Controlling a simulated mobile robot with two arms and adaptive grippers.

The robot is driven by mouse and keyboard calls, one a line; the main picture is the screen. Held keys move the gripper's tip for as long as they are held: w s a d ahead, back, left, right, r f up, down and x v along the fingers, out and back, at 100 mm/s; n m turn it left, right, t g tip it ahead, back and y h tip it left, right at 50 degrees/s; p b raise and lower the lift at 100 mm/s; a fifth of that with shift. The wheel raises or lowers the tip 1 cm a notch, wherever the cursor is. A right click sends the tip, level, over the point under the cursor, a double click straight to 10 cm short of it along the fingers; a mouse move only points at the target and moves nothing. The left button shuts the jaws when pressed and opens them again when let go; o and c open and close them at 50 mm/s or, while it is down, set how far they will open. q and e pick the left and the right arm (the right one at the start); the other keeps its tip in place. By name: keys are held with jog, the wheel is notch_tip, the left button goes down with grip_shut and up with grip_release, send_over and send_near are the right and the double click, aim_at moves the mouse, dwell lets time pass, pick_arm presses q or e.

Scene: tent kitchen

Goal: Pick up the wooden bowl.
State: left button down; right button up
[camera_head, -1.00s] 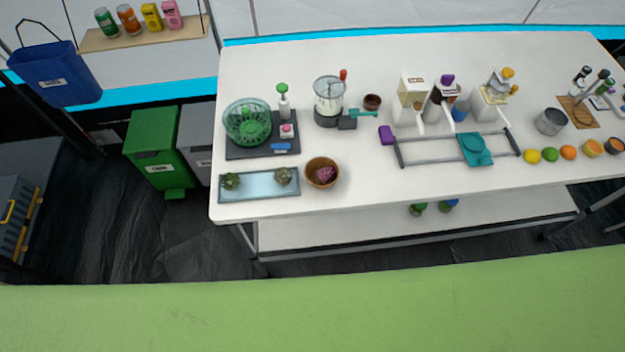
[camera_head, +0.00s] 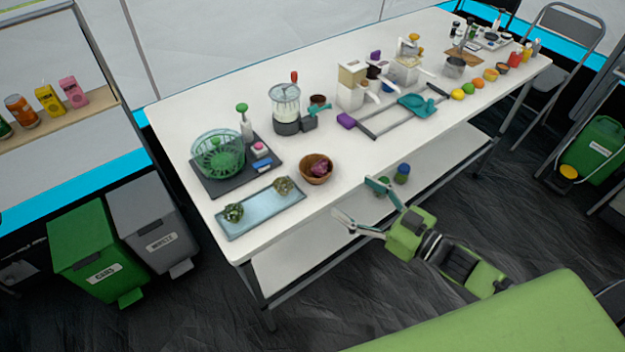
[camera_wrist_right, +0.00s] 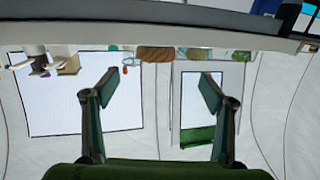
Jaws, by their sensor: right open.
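The wooden bowl (camera_head: 306,173) is brown and round and stands upright near the front edge of the white table (camera_head: 240,95). In the right wrist view the scene looks upside down; the bowl (camera_wrist_right: 155,54) shows beyond and between the open fingers (camera_wrist_right: 158,90). My left gripper is not in view.
A blue tray (camera_head: 258,212) with two small plants lies left of the bowl. A dark mat with a green basket (camera_head: 217,155), a blender (camera_head: 286,108) and a small dark bowl (camera_head: 318,100) stand behind. The tabletop right of the bowl is clear. A lower shelf (camera_head: 430,160) runs underneath.

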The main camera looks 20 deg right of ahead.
aim_at(323, 173)
jog(key=x, duration=0.8)
jog(key=shift+w+d+f, duration=0.1)
jog(key=shift+w, duration=0.1)
jog(key=shift+p+x, duration=0.5)
jog(key=shift+x, duration=2.1)
jog(key=shift+w+d, duration=0.1)
jog(key=shift+d, duration=0.05)
jog(key=c, duration=1.2)
